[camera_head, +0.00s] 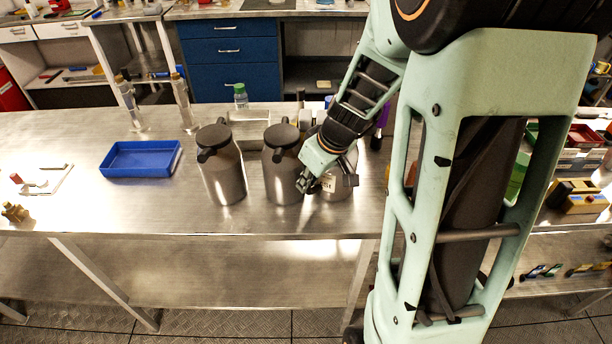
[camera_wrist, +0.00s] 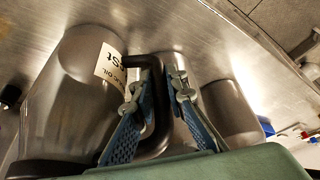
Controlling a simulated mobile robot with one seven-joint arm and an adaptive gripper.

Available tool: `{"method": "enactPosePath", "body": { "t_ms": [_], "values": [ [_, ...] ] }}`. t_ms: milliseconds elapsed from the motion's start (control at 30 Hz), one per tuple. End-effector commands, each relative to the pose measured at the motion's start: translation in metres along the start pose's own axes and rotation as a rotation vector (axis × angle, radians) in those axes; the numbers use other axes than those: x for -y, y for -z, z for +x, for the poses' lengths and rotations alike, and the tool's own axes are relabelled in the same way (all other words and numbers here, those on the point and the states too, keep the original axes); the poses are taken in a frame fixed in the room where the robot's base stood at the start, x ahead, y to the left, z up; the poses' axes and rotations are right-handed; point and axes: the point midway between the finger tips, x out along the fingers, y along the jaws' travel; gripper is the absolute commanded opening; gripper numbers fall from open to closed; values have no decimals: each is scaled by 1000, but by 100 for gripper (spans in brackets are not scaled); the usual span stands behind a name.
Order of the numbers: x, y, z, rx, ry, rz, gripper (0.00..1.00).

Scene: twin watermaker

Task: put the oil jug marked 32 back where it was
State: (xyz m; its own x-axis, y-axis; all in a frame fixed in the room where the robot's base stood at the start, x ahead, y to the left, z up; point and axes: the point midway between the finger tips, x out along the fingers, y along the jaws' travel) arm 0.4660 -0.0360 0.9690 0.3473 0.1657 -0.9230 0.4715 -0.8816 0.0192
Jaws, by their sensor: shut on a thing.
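Three grey metal oil jugs stand in a row on the steel bench in the head view. The left jug (camera_head: 226,178) and the middle jug (camera_head: 285,178) have black lids and show clearly. The right jug (camera_head: 343,184) is partly hidden by my gripper (camera_head: 308,184). In the wrist view, this jug (camera_wrist: 75,95) has a white label (camera_wrist: 110,67) ending in "St"; no number 32 can be read. My gripper (camera_wrist: 155,105) is shut on its dark handle (camera_wrist: 152,62). Whether its base touches the bench is unclear.
A blue tray (camera_head: 141,159) lies on the bench left of the jugs. Clear cylinders (camera_head: 184,105) and a green-capped bottle (camera_head: 240,96) stand behind. Bench (camera_head: 150,205) in front of the tray is free. My arm covers the right part of the bench.

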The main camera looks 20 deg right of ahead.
Motion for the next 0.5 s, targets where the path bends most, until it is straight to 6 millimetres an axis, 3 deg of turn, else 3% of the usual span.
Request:
{"method": "enactPosePath", "body": {
  "t_ms": [333,367,500],
  "values": [
    [-2,2,1,-6,-7,-3,0],
    [0,-1,2,0,-1,0,14],
    [0,-1,2,0,0,0,29]
  ]
}}
